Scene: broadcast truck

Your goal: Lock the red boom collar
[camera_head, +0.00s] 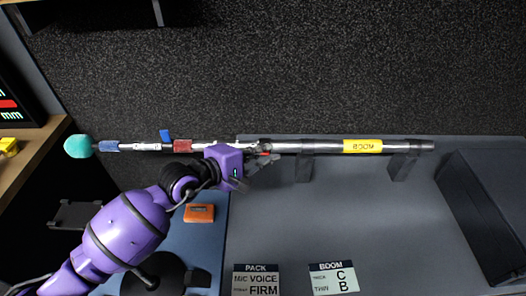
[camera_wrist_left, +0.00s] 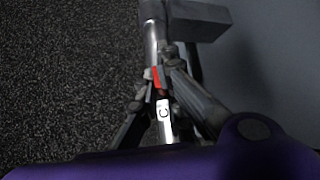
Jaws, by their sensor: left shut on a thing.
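The boom pole (camera_head: 300,148) is a long silver tube lying left to right in the head view, with a teal foam tip (camera_head: 77,146) at its left end. My left gripper (camera_head: 265,155) is at the pole's middle. In the left wrist view its two fingers (camera_wrist_left: 156,84) straddle the pole, shut on a red collar part (camera_wrist_left: 156,77) next to a white label marked C (camera_wrist_left: 163,109). The fingers hide much of this collar, and I cannot tell whether it is locked. A separate red band (camera_head: 182,146) and a blue band (camera_head: 109,146) sit further left on the pole.
Dark supports (camera_head: 305,165) hold the pole along the grey counter (camera_head: 330,215). A yellow BOOM label (camera_head: 362,146) is on its right part. An orange box (camera_head: 199,213), a PACK card (camera_head: 256,280) and a BOOM card (camera_head: 333,278) lie nearer. A dark block (camera_head: 485,220) stands right.

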